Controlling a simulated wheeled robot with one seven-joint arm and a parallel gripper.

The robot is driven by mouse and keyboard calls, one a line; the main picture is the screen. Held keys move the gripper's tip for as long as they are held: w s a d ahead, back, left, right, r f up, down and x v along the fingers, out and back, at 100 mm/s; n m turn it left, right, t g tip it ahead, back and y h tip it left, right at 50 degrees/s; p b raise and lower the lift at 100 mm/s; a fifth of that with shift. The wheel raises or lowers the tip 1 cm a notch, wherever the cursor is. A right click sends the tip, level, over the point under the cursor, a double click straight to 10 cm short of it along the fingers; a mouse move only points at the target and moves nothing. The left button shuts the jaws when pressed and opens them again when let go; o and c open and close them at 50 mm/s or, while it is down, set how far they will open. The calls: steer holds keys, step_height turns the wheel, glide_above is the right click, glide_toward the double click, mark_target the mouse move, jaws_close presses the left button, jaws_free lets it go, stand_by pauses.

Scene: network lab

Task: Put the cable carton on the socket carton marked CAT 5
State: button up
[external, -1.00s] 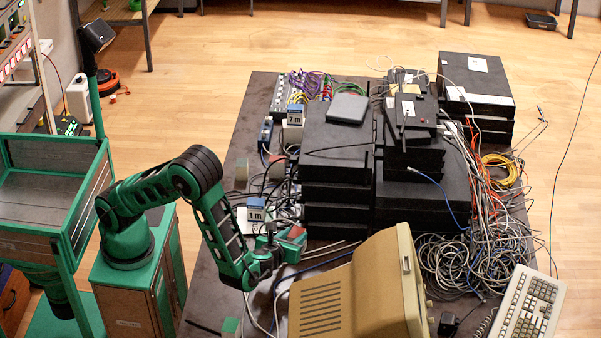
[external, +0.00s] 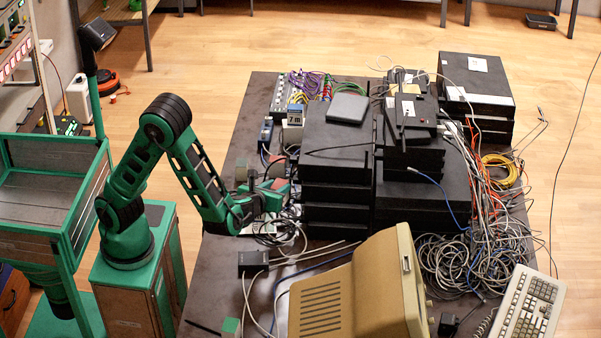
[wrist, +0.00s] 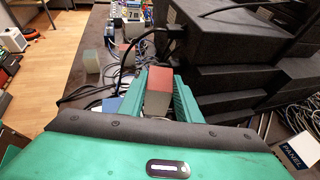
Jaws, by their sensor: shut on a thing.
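My gripper (external: 276,188) is shut on a small carton with a red top and pale sides (wrist: 157,100). The carton sits between the two green fingers in the wrist view and also shows as a red patch in the external view (external: 281,185). I cannot read a mark on it. Ahead of it in the wrist view stands another small pale carton with a reddish top (wrist: 122,48). A carton with a blue label reading 7 m (external: 293,121) stands farther back. A blue-topped carton (wrist: 112,104) is partly hidden left of my fingers. No CAT 5 mark is legible.
Stacked black cases (external: 338,170) stand close right of my gripper. A beige monitor (external: 365,285) is in front. Cables and a black adapter (external: 252,261) lie on the dark table (external: 225,270). A pale greenish block (wrist: 91,62) stands at left.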

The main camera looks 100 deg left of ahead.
mark_target(276, 187)
steer(key=shift+s+a+r, duration=0.1)
steer(key=shift+a+r, duration=0.05)
steer(key=shift+r, duration=0.3)
step_height(276, 187, up, 19)
steer(key=w+d+m+t+h, duration=0.2)
steer(key=w+m+t+h, duration=0.25)
steer(key=w, duration=0.65)
steer(key=w+d+m+t+h, duration=0.25)
steer(key=w+m+t, duration=0.2)
steer(key=w, duration=0.65)
step_height(276, 187, down, 11)
steer(key=m, duration=0.1)
steer(key=w+d+f, duration=0.6)
steer(key=d+f, duration=0.4)
steer(key=f, duration=0.1)
steer(key=shift+d+h, duration=0.15)
steer(key=shift+h, duration=0.15)
